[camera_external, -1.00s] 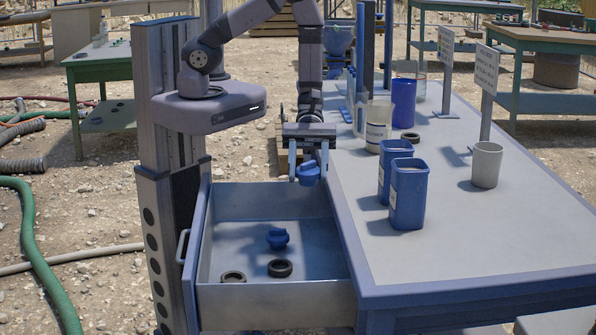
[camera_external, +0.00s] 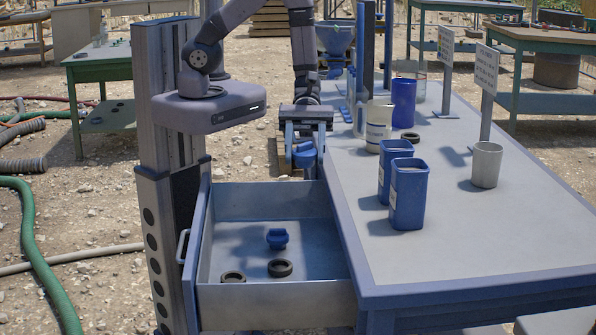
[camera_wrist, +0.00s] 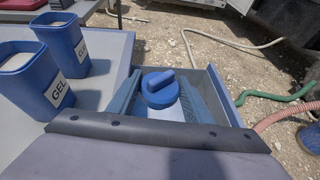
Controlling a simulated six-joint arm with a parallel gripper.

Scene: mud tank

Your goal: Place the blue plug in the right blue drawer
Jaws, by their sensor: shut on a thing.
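My gripper (camera_external: 304,160) is shut on a blue plug (camera_external: 305,156) and holds it up near the back right corner of the open drawer, beside the table's left edge. The wrist view shows this plug (camera_wrist: 160,90) between my two blue fingers, its handle on top. The open blue drawer (camera_external: 275,303) has a grey inside and extends left from the table. A second blue plug (camera_external: 277,238) lies on the drawer floor. My fingers partly hide the held plug in the external view.
Two dark rings (camera_external: 280,267) lie at the drawer's front. On the table stand blue bins (camera_external: 408,195), a grey-white mug (camera_external: 486,164), a white pitcher (camera_external: 377,128), a blue cup (camera_external: 403,100) and a sign (camera_external: 486,80). The drawer's left and back floor is clear.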

